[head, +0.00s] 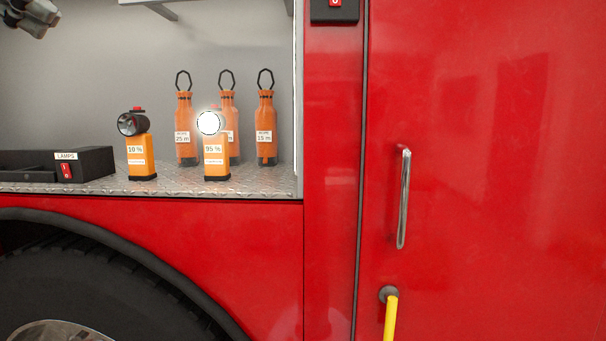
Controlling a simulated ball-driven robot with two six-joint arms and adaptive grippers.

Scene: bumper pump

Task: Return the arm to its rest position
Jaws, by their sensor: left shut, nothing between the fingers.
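My left gripper (30,16) is at the top left corner of the head view, partly cut off by the frame edge. It is shut with nothing held, in front of the grey compartment wall and well above the shelf, apart from everything on it. My right gripper is not in view.
A diamond-plate shelf (265,187) holds an unlit lamp (141,150), a lit lamp (215,155), orange bags (185,130) and a black LAMPS box (95,160). Right are a red door (500,180), its metal handle (404,200) and a yellow bar (391,318). A wheel (90,285) sits below.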

